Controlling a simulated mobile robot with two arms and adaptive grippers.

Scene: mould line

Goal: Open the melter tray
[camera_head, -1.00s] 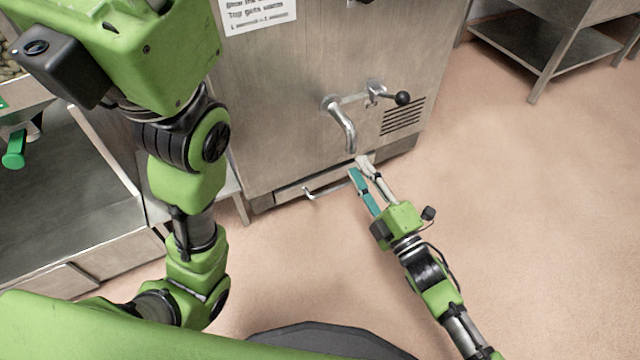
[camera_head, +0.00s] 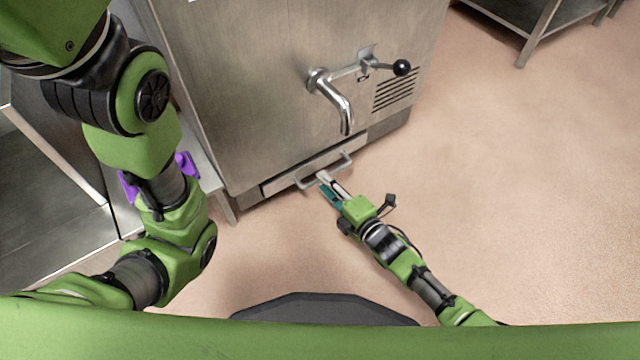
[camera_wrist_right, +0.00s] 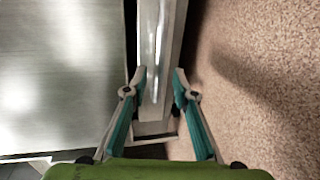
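The melter (camera_head: 270,90) is a tall steel cabinet with a spout on its front. Its melter tray (camera_head: 285,181) is a low drawer front at the base, with a metal bar handle (camera_head: 345,161); it appears closed in the head view. My right gripper (camera_head: 325,183) is at the handle, low above the floor. In the right wrist view its teal-padded fingers (camera_wrist_right: 159,78) are apart, one on each side of a bright metal bar (camera_wrist_right: 155,40). I cannot tell whether they touch it. My left gripper is out of view; only its arm shows at the left.
A curved spout (camera_head: 335,100) and a black-knobbed lever (camera_head: 401,67) stick out above the tray. A purple object (camera_head: 186,164) is partly hidden behind my left arm. A steel table (camera_head: 530,20) stands at the far right. The floor (camera_head: 500,180) in front and to the right is clear.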

